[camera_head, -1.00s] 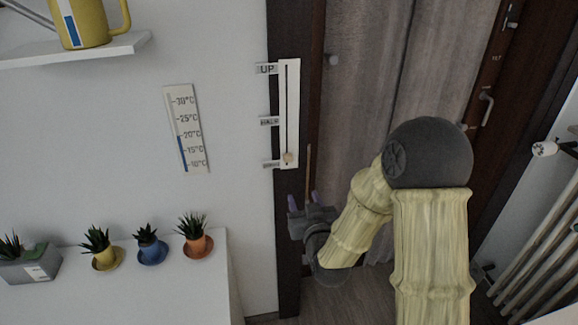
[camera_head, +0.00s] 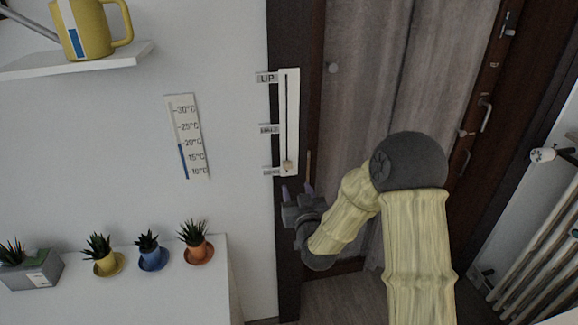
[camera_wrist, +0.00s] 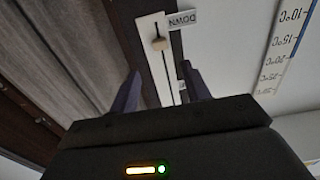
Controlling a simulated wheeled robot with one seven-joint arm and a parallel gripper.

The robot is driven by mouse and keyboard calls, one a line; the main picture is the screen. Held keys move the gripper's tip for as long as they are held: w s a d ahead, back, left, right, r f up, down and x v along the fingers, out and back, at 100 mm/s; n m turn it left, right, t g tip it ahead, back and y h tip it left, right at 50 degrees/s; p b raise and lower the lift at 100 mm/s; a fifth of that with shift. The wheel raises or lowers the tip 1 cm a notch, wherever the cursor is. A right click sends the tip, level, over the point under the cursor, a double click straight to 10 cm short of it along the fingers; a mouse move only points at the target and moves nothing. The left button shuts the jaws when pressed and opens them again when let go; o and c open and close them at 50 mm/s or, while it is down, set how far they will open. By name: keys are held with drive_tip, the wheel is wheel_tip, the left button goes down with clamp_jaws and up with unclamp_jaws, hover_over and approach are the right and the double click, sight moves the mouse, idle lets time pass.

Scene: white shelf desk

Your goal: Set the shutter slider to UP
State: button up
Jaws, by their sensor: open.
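The shutter slider's white track (camera_head: 289,110) is a tall strip on the dark door frame, with labels UP (camera_head: 266,77) at the top, one at the middle and one at the bottom. Its small beige knob (camera_head: 288,164) sits at the bottom. In the wrist view the knob (camera_wrist: 158,43) is beside the DOWN label (camera_wrist: 183,19). My gripper (camera_head: 297,190) is just below the track's lower end, its purple fingers pointing up. In the wrist view my gripper (camera_wrist: 165,90) is open and empty, with the track running between its fingers; the knob lies beyond the fingertips.
A thermometer strip (camera_head: 187,137) hangs on the wall to the left. Potted plants stand on a white cabinet (camera_head: 190,290) at lower left. A yellow watering can (camera_head: 85,30) is on a shelf above. A radiator (camera_head: 540,245) is at right.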

sight(288, 167)
drive_tip(key=p+x, duration=0.2)
drive_tip(key=x, duration=0.9)
drive_tip(key=shift+w+a+p, duration=0.1)
drive_tip(key=shift+p, duration=0.3)
clamp_jaws()
